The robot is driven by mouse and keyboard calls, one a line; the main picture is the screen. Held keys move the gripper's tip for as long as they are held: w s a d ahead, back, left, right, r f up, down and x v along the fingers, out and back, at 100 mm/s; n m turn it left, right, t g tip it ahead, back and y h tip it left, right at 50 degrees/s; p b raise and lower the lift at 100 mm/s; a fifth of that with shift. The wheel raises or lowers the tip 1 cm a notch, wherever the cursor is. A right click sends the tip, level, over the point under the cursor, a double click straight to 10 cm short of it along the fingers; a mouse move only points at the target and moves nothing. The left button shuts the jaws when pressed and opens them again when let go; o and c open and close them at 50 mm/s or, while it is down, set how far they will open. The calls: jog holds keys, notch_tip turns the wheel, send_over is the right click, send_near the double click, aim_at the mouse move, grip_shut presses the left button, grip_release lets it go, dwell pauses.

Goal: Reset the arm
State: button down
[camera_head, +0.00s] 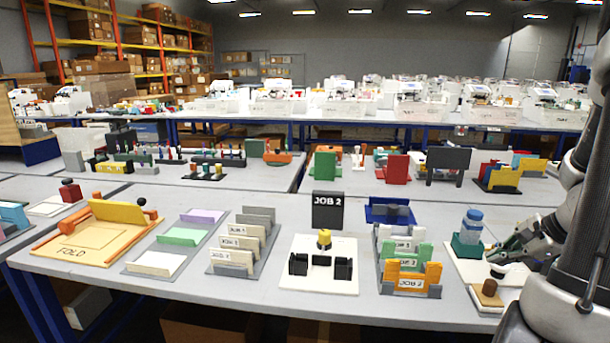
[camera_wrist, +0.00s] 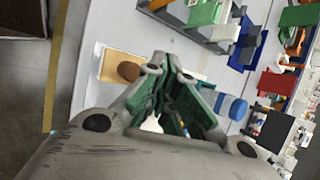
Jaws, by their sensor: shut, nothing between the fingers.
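My gripper (camera_head: 503,252) is at the right of the head view, low over the right end of the front table. Its fingers are shut and hold nothing. In the wrist view the fingertips of my gripper (camera_wrist: 170,68) meet, with green pads along the fingers. Close by stands a blue bottle (camera_head: 472,222) in a green holder (camera_head: 466,246). A small board with a brown knob (camera_head: 489,287) lies just below the gripper. The bottle (camera_wrist: 232,107) and the knob (camera_wrist: 128,71) also show in the wrist view.
Left of the gripper stands a rack with green and orange cards (camera_head: 410,275). A white board with a yellow-topped part (camera_head: 324,240), a JOB 2 sign (camera_head: 327,210), a card rack (camera_head: 240,245) and a FOLD board (camera_head: 95,235) line the table. More tables stand behind.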

jog(key=s+a+r+n+h, duration=0.1)
jog(key=s+a+r+n, duration=0.5)
jog(key=a+r+n, duration=0.2)
jog(key=s+a+r+n+g+h, duration=0.1)
jog(key=s+a+r+n+h, duration=0.1)
jog(key=s+a+r+n, duration=0.5)
notch_tip(320, 180, up, 4)
jog(key=a+n, duration=0.2)
jog(key=n, duration=0.2)
jog(key=shift+s+f+n+g, duration=0.25)
jog(key=shift+n+g, duration=0.05)
jog(key=shift+d, duration=0.15)
dwell(0.4)
